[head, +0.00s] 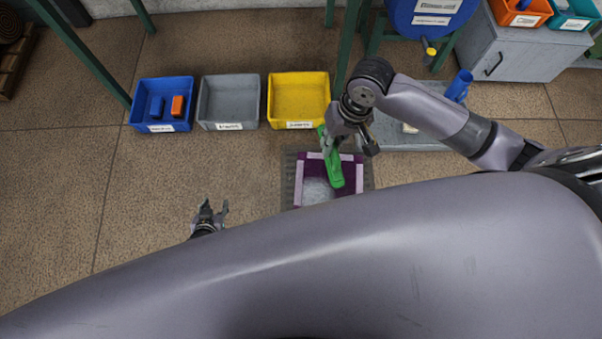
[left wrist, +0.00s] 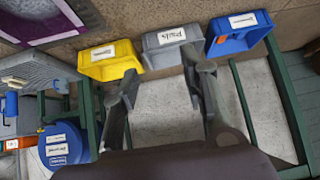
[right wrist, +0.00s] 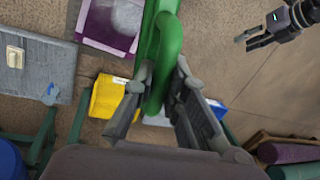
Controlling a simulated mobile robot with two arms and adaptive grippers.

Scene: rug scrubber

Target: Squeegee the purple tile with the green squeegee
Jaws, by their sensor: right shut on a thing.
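The purple tile (head: 316,190) lies on a grey mat (head: 289,180) on the floor. Its middle is covered with a pale, whitish patch, and its lower part is hidden by my arm. It also shows in the right wrist view (right wrist: 108,22) and at the top left of the left wrist view (left wrist: 42,22). My right gripper (head: 345,138) is shut on the handle of the green squeegee (head: 335,175), which also shows in the right wrist view (right wrist: 168,45). The squeegee overlaps the tile's upper right; I cannot tell whether it touches. My left gripper (head: 213,212) is open and empty, left of the tile.
A blue bin (head: 145,100) with a blue and an orange block, a grey bin (head: 222,85) and a yellow bin (head: 290,80) stand behind the tile. A grey platform (head: 420,140), a blue drum (head: 420,15) and a grey cabinet (head: 525,55) are at right.

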